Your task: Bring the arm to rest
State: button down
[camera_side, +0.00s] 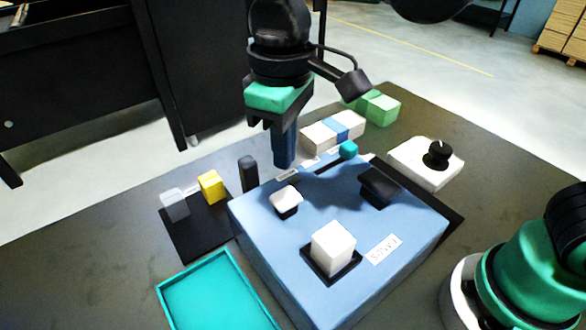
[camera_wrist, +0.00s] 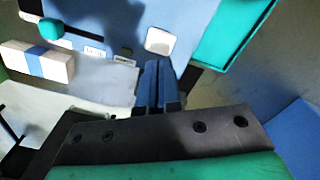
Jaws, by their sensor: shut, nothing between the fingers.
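My gripper (camera_side: 284,162) points straight down above the far edge of the blue box (camera_side: 290,250). Its blue fingers are pressed together with nothing between them. In the wrist view my gripper (camera_wrist: 158,68) also shows shut, with the white button (camera_wrist: 159,41) of the box just beyond the fingertips. I cannot tell exactly how far the tips are above the surface behind the box.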

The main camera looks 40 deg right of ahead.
jog(key=d+m+t, duration=0.1)
jog(key=d, duration=0.1)
jog(key=d+f+t, duration=0.1)
jog(key=d, duration=0.2)
jog(key=d+m+y, duration=0.1)
jog(key=d, duration=0.1)
jog(key=shift+w+d+f+m+t, duration=0.2)
jog(key=shift+w+m+t, duration=0.1)
jog(key=shift+w+t, duration=0.1)
jog(key=d+f+m+t, duration=0.1)
jog(key=d, duration=0.2)
jog(key=d+f+m+t, duration=0.1)
jog(key=d+t, duration=0.1)
jog(key=d+f+m+t+h, duration=0.1)
jog(key=d, duration=0.2)
jog(key=shift+s+d, duration=0.35)
jog(key=shift+s, duration=0.05)
